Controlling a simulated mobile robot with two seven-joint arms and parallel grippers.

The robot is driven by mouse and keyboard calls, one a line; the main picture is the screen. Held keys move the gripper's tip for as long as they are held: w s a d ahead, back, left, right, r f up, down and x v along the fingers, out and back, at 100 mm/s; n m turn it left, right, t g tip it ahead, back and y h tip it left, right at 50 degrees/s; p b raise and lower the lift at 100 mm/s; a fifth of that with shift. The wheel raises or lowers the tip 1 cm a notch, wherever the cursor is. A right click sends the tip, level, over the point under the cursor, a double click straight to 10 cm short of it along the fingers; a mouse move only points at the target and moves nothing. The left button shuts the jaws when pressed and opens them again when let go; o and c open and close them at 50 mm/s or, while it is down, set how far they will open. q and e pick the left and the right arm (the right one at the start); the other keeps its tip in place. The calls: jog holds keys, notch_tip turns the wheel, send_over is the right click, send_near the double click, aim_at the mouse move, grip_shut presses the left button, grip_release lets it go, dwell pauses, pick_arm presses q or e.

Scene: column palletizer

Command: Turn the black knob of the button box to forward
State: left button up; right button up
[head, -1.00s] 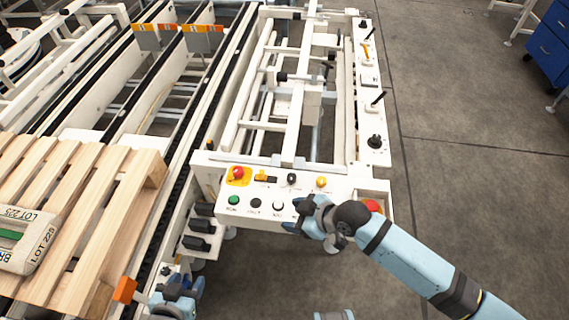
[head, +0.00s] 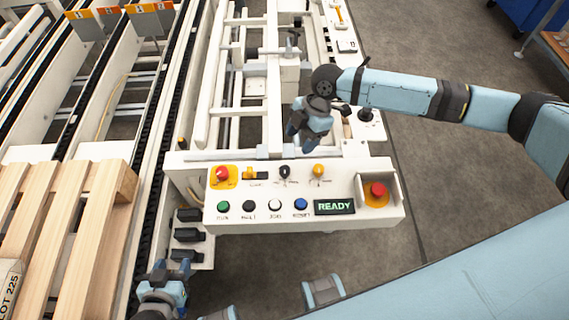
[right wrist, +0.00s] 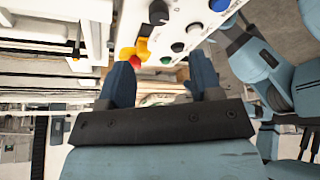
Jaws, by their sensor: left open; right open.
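The button box (head: 330,220) is a white panel with coloured buttons and a lit READY display. Its black knob (head: 284,171) sits in the upper row, between an orange switch and a yellow knob (head: 318,169). In the right wrist view the black knob (right wrist: 158,12) shows at the top, beyond the fingers. My right gripper (head: 299,143) is open and empty, above the box's back edge just behind the black knob, apart from it. Its fingers (right wrist: 162,82) stand spread in the wrist view. My left gripper (head: 172,272) is open at the lower left, away from the knob.
A red emergency button (head: 223,174) on yellow is at the box's left, another (head: 377,190) at its right. Green, black, white and blue buttons line the front row. A wooden pallet (head: 70,225) lies left. Grey floor (head: 440,190) is free at the right.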

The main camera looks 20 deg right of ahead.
aim_at(286, 169)
jog(key=x, duration=1.1)
jog(key=shift+a+f, duration=0.2)
jog(key=shift+a, duration=0.05)
jog(key=shift+c, duration=0.4)
jog(key=c, duration=0.9)
jog(key=shift+o, duration=0.2)
jog(key=shift+s+r+m+t+p, duration=0.1)
jog(key=shift+m+t+p, duration=0.1)
jog(key=shift+m+p, duration=0.55)
jog(key=shift+s+r+m+t+p, duration=0.1)
jog(key=shift+m+t+p, duration=0.1)
jog(key=shift+m+p, duration=0.55)
jog(key=m+t+p, duration=0.1)
jog(key=m+p, duration=0.3)
jog(key=p, duration=0.1)
jog(key=shift+t, duration=0.4)
jog(key=shift+m+p, duration=0.6)
jog(key=shift+f+m+t+p, duration=0.15)
jog(key=shift+m+t+p, duration=0.2)
jog(key=shift+m+t, duration=0.05)
jog(key=o, duration=0.9)
